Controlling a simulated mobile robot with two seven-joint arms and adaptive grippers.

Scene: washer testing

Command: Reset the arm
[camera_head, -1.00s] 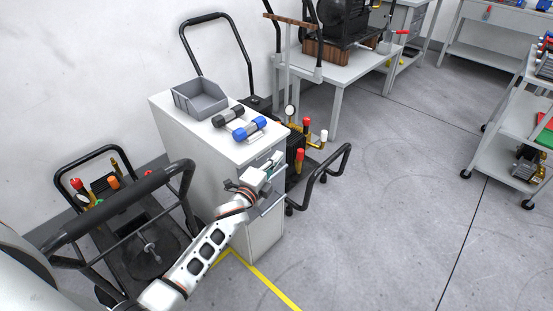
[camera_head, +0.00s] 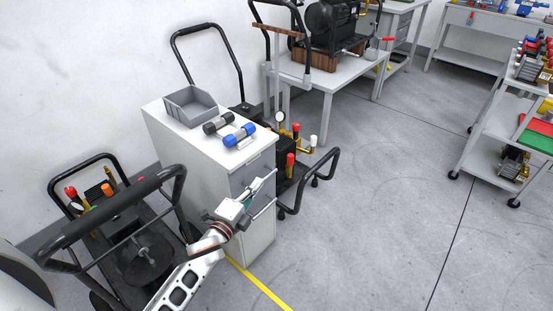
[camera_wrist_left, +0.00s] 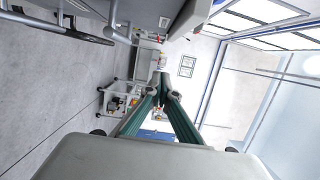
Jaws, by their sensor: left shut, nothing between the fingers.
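My left arm comes in from the bottom of the head view, and its gripper (camera_head: 262,184) is in front of the drawer side of the white cabinet (camera_head: 188,165). In the left wrist view the gripper's green fingers (camera_wrist_left: 162,80) come together at their tips with nothing between them. Whether the gripper touches the cabinet or its drawer handle I cannot tell. My right gripper is in neither view.
On the cabinet are a grey bin (camera_head: 190,106), a black-and-grey cylinder (camera_head: 218,123) and a blue-and-grey cylinder (camera_head: 239,135). A black-framed cart (camera_head: 120,215) stands at left. Another cart (camera_head: 318,170) stands behind the cabinet. Open floor lies to the right (camera_head: 385,210).

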